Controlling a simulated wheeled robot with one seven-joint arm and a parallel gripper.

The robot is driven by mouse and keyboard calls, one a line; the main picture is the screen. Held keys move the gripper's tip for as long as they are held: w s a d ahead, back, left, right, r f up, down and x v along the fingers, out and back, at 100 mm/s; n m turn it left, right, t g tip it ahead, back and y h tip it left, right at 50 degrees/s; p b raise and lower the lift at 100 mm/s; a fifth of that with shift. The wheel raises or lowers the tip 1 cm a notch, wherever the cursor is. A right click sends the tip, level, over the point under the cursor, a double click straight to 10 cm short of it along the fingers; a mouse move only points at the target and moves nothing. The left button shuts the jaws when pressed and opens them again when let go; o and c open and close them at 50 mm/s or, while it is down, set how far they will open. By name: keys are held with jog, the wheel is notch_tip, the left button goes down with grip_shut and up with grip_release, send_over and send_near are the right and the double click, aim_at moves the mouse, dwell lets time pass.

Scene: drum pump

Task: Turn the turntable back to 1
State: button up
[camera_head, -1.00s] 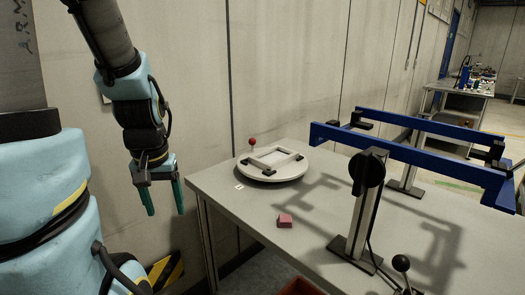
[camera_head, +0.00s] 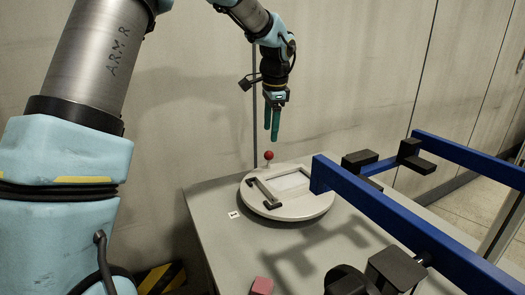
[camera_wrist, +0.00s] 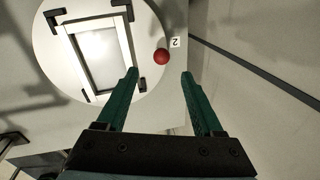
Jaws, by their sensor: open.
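The turntable (camera_head: 315,210) is a round white disc on the grey table, with a rectangular frame and dark corner brackets on top. It also shows in the wrist view (camera_wrist: 45,40). A red ball knob (camera_head: 268,155) stands at its rim; in the wrist view the knob (camera_wrist: 161,56) is beside a small label reading 2 (camera_wrist: 175,42). My gripper (camera_head: 271,133) is open and empty, pointing down above the knob. In the wrist view the knob appears just beyond the gap between the green fingertips (camera_wrist: 160,75), apart from them.
A blue rail frame (camera_head: 400,200) stands over the table to the right, its near end close to the turntable. A pink block (camera_head: 262,286) lies at the front of the grey table (camera_head: 215,255). The wall is close behind the turntable.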

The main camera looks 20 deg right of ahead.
aim_at(269, 152)
jog(key=f, duration=0.3)
jog(key=w+f+p, duration=0.1)
jog(key=f, duration=0.3)
jog(key=w+f+p, duration=0.1)
jog(key=f, duration=0.2)
jog(key=shift+w+d+f, duration=0.1)
jog(key=shift+d+f, duration=0.15)
jog(key=shift+c, duration=0.3)
grip_shut()
dwell(0.8)
